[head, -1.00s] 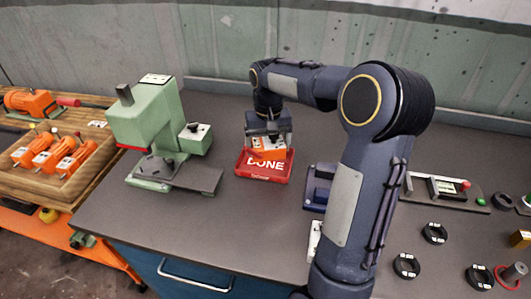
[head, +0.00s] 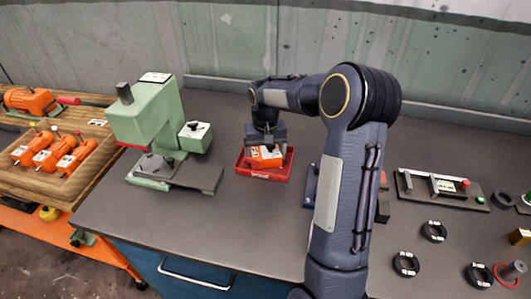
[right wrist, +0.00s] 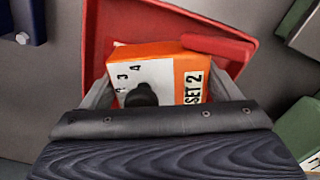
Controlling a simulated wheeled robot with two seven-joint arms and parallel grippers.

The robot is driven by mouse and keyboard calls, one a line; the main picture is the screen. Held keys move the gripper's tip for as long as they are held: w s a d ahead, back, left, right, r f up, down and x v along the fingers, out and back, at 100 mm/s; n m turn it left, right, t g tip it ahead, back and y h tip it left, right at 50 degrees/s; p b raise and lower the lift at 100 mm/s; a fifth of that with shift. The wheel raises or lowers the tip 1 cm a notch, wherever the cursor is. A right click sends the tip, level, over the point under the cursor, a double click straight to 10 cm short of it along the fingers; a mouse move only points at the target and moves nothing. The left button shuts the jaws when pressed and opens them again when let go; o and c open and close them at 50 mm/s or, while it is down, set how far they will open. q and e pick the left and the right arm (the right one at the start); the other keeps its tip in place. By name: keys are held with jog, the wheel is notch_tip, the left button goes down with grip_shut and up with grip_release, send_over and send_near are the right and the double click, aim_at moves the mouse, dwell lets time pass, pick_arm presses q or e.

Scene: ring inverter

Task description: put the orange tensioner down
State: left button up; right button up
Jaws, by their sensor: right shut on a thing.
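The orange tensioner (head: 259,162) is at the red tray (head: 262,176), low within its rim. In the right wrist view the tensioner (right wrist: 188,66) shows a grey dial plate with numbers, a black knob, a "SET 2" label and a red lever (right wrist: 219,46). My right gripper (head: 266,149) is above the tray, shut on the tensioner, one finger on each side. In the right wrist view the red tray (right wrist: 98,40) surrounds the tensioner; whether its underside touches the tray floor is hidden. My left gripper is not in view.
A green press (head: 150,120) stands left of the tray. A wooden tray (head: 75,180) at the far left holds several orange tensioners. A dark blue fixture (head: 311,187) is partly behind my arm. A gauge board (head: 440,190) and several black rings lie at the right.

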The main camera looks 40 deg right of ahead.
aim_at(265, 152)
jog(key=o, duration=1.1)
notch_tip(265, 152, up, 12)
jog(key=s+a+r+n+t+y, duration=0.2)
jog(key=s+a+r+t, duration=0.1)
jog(key=s+a, duration=0.8)
jog(key=s+a+f+t, duration=0.1)
jog(key=s+a+f, duration=0.1)
jog(key=s, duration=0.2)
jog(key=s+a+f+n+y, duration=0.1)
jog(key=s+a+f, duration=0.1)
jog(key=s+a, duration=0.1)
jog(key=s+a+f+n+t+p, duration=0.1)
jog(key=s+a+f, duration=0.1)
jog(key=s, duration=0.4)
jog(key=shift+a+t+y, duration=0.3)
jog(key=shift+a+y, duration=0.1)
jog(key=shift+a, duration=0.3)
